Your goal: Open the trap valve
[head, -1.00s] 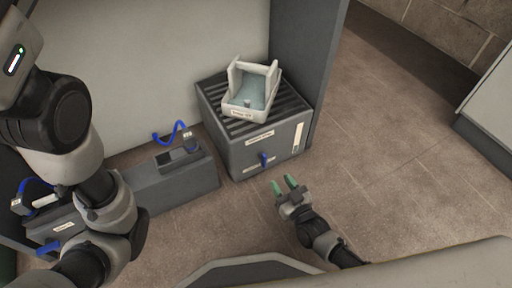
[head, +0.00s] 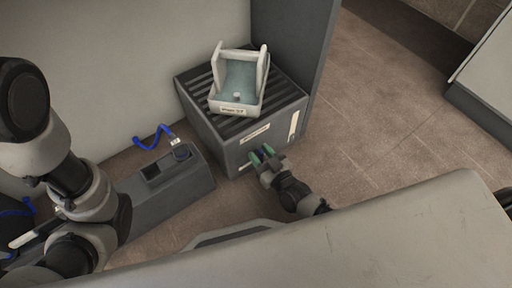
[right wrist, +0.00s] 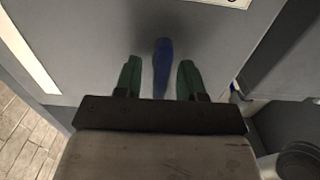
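The trap valve shows as a blue handle (right wrist: 162,66) on the front of a dark grey box (head: 240,154). In the right wrist view the handle points along the gripper and lies between its two green fingers. My right gripper (right wrist: 157,80) is open, with a gap on each side of the handle. In the head view the right gripper (head: 262,156) is at the box front and mostly hides the handle. The left arm shows at the left of the head view, but its gripper is not in view.
A white tray (head: 238,108) with a bluish inside and a small knob stands on the slatted box top. A low grey unit (head: 170,196) with a blue coiled cord (head: 152,138) is to the left. Open floor (head: 370,120) lies to the right.

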